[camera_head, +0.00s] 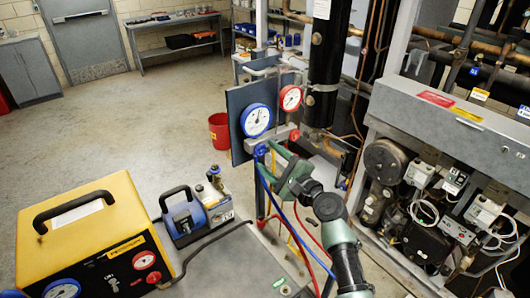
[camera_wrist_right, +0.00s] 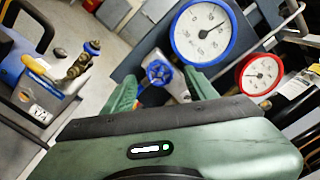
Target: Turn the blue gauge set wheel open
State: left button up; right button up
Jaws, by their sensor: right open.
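The blue wheel (camera_head: 261,150) is on the gauge set, below the blue-rimmed gauge (camera_head: 257,120). In the right wrist view the blue wheel (camera_wrist_right: 159,72) has spokes and faces the camera, with the blue gauge (camera_wrist_right: 202,32) above it to the right. My right gripper (camera_head: 267,159) is green and open, close in front of the wheel. In the right wrist view its fingers (camera_wrist_right: 161,84) stand left and right of the wheel, with a gap visible on each side. Its palm hides what is below. My left gripper is not in view.
A red-rimmed gauge (camera_head: 290,98) and a red wheel (camera_head: 295,135) sit right of the blue ones. Blue and red hoses hang below. A yellow unit (camera_head: 88,220) and a blue pump (camera_head: 184,215) stand at left. The compressor rack (camera_head: 440,120) fills the right.

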jog(key=shift+x, duration=1.1)
grip_shut()
jog(key=shift+f, duration=0.1)
